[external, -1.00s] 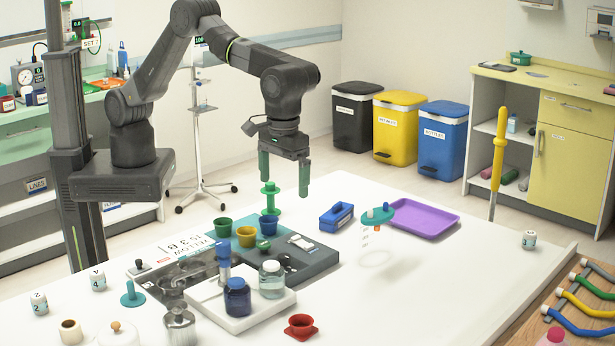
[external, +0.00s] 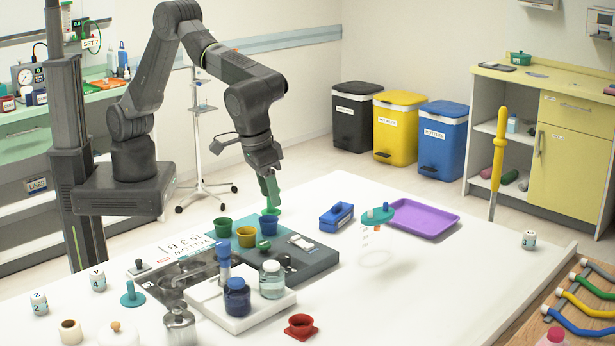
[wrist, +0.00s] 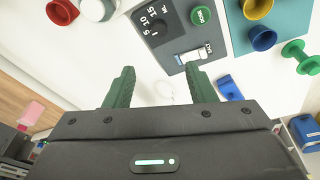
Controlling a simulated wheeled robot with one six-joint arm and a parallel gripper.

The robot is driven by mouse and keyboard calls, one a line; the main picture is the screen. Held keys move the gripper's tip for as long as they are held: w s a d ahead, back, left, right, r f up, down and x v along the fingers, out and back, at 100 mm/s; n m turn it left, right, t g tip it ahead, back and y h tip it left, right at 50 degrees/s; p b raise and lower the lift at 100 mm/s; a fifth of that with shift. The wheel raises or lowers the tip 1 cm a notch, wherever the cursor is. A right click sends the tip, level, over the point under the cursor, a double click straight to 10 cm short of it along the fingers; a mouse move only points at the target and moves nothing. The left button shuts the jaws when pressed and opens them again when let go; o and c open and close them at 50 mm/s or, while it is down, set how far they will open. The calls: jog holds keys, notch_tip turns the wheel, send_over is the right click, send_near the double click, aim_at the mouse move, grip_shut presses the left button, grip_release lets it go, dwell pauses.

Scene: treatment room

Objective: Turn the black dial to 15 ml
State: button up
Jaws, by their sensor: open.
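The black dial (wrist: 158,28) sits on a dark grey panel (wrist: 175,12) at the top of the wrist view. White marks 5, 10, 15 and ML run around one side of it. Its pointer is too small to read. The panel also shows on the white table in the external view (external: 318,262). My gripper (wrist: 160,88) is open and empty, its two green fingers apart, with the dial beyond the fingertips. In the external view my gripper (external: 271,190) is tilted above the table, behind the panel, over the green spool, which it partly hides.
Green, yellow and blue cups (external: 246,237) stand along the panel's left side. Two jars (external: 237,297) stand on a white tray at the front. A blue box (external: 337,216) and purple tray (external: 425,220) lie right. The table's right part is mostly clear.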

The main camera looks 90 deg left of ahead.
aim_at(284, 255)
jog(key=f+m, duration=0.1)
jog(key=f, duration=0.4)
jog(key=w+f+m+t, duration=0.1)
jog(key=f+m, duration=0.1)
jog(key=f, duration=0.3)
jog(key=w+f+m+t, duration=0.1)
jog(key=f, duration=0.4)
jog(key=shift+w+a+f, duration=0.1)
jog(key=shift+w+f, duration=0.1)
jog(key=c, duration=1)
